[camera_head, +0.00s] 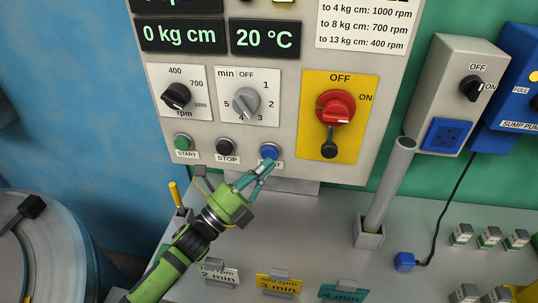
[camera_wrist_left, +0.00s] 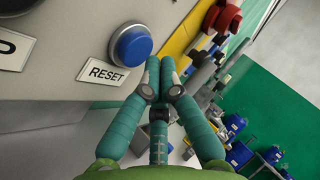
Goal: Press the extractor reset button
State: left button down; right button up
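The blue reset button (camera_head: 268,151) is at the right end of the button row on the light control panel. Its RESET label sits below it and is partly hidden by my fingers in the head view. In the left wrist view the round blue button (camera_wrist_left: 131,46) and the RESET label (camera_wrist_left: 103,73) show clearly. My left gripper (camera_head: 267,164) is shut and empty, with its fingertips just below the button. In the left wrist view the fingertips (camera_wrist_left: 160,62) appear close beside the button; I cannot tell whether they touch it. My right gripper is not in view.
The green START button (camera_head: 183,142) and black STOP button (camera_head: 226,147) are left of the reset button. A red rotary switch (camera_head: 336,107) on a yellow plate is to its right. A grey upright tube (camera_head: 391,180) stands on the bench, with label cards in front.

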pick_arm(q)
jog(key=shift+w+d, duration=0.1)
jog(key=shift+w, duration=0.2)
jog(key=shift+w+b, duration=0.4)
jog(key=shift+b, duration=0.1)
dwell(0.4)
jog(key=shift+s, duration=0.15)
dwell(0.3)
jog(key=shift+s+p, duration=0.35)
jog(key=shift+s, duration=0.3)
jog(key=s+p, duration=0.1)
jog(key=s, duration=0.1)
jog(key=s+a+p, duration=0.1)
jog(key=s, duration=0.2)
jog(key=shift+a, duration=0.1)
dwell(0.8)
